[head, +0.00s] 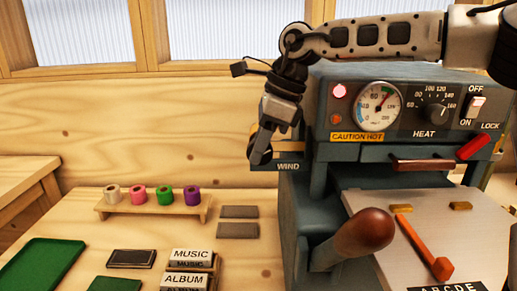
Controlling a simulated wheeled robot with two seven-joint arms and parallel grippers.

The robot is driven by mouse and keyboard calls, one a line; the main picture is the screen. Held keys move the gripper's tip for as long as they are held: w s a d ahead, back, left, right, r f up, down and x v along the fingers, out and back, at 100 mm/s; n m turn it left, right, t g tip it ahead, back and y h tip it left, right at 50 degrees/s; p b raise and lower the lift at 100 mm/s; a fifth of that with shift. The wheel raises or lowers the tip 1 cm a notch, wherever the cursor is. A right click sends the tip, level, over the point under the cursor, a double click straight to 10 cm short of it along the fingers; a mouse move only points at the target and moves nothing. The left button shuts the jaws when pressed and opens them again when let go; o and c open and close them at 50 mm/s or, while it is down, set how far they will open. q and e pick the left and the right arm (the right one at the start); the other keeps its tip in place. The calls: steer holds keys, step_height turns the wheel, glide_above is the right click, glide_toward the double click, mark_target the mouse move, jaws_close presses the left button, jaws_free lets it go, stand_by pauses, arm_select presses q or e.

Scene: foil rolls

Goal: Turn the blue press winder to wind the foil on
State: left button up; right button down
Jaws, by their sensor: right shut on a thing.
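The blue-grey press (335,120) stands at the right of the bench. Its winder is on the left side, by the plate marked WIND (289,167). My right arm reaches in from the upper right over the top of the press. My right gripper (262,150) points down beside that plate and is shut on the winder, which the fingers mostly hide. I cannot make out the foil on the press. My left gripper is not in view.
A wooden rack (150,208) holds several coloured foil rolls. Grey blocks (238,230), a dark pad (131,258), MUSIC and ALBUM type blocks (190,258) and a green tray (40,266) lie on the bench. The press's brown-knobbed lever (365,232) juts forward. A CAUTION HOT label marks its front.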

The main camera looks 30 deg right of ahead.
steer(key=c, duration=1.2)
jaws_free()
steer(key=shift+c, duration=0.2)
steer(key=shift+r, duration=0.1)
steer(key=v, duration=1.6)
